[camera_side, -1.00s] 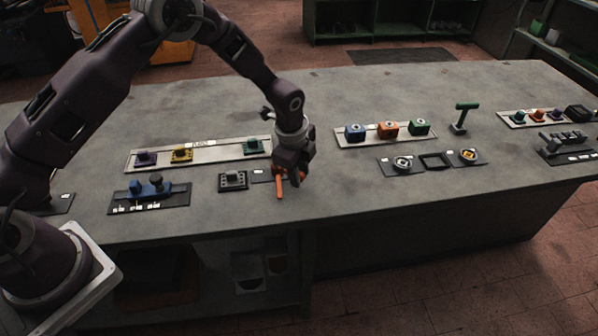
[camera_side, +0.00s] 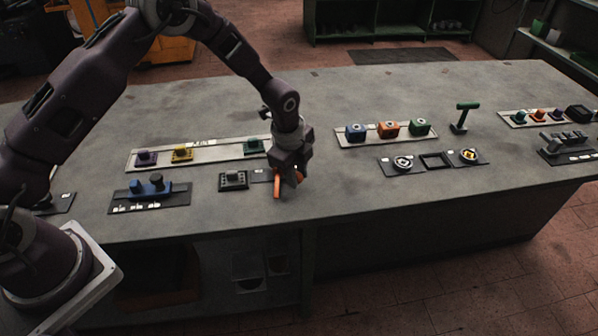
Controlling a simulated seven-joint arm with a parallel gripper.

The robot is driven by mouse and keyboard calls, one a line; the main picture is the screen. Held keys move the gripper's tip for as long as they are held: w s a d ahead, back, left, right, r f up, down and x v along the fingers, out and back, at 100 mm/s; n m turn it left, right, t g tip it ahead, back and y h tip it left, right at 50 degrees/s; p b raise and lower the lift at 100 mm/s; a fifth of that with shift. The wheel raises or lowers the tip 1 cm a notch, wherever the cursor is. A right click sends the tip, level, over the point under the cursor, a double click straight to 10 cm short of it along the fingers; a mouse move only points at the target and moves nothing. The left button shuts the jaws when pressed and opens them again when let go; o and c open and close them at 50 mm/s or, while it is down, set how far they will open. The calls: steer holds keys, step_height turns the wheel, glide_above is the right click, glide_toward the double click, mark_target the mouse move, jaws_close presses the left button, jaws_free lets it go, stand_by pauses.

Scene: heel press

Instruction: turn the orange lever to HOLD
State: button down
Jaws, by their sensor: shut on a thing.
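The orange lever (camera_side: 277,187) stands near the front edge of the bench, at the right end of a small dark plate (camera_side: 260,176). My gripper (camera_side: 287,184) points down over it and is shut on the lever. The fingers cover much of the lever, and only its left part shows as an upright orange strip. The label on the plate is too small to read, so I cannot tell which position the lever is at.
A small dark block with a button (camera_side: 233,180) is close on the left. A pale strip (camera_side: 215,153) with purple, yellow and green parts lies behind. A blue device (camera_side: 151,187) is further left. Dark plates with round dials (camera_side: 403,163) lie to the right, with bare bench between.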

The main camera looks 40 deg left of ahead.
mark_target(277, 191)
steer(key=s+m, duration=0.1)
steer(key=m, duration=0.1)
steer(key=s+a+m, duration=0.1)
steer(key=m, duration=0.1)
steer(key=shift+s+a+h, duration=0.1)
steer(key=shift+s+h, duration=0.15)
steer(key=shift+h, duration=0.15)
steer(key=s+a+m, duration=0.1)
steer(key=m, duration=0.2)
steer(key=shift+s+a+m+g+h, duration=0.3)
steer(key=shift+s+a+m, duration=0.05)
steer(key=shift+s+m, duration=0.05)
steer(key=a+m, duration=0.1)
steer(key=m, duration=0.1)
steer(key=s+a+m, duration=0.1)
steer(key=m, duration=0.1)
steer(key=shift+s+a+h, duration=0.1)
steer(key=shift+a+h, duration=0.1)
steer(key=shift+h, duration=0.1)
steer(key=shift+s+a+m+g, duration=0.1)
steer(key=shift+a+m+g, duration=0.15)
steer(key=shift+a+m, duration=0.35)
steer(key=shift+s+a+m+g, duration=0.1)
steer(key=shift+a+m+g, duration=0.15)
steer(key=shift+m, duration=0.55)
steer(key=shift+a, duration=0.15)
steer(key=c, duration=1.1)
jaws_free()
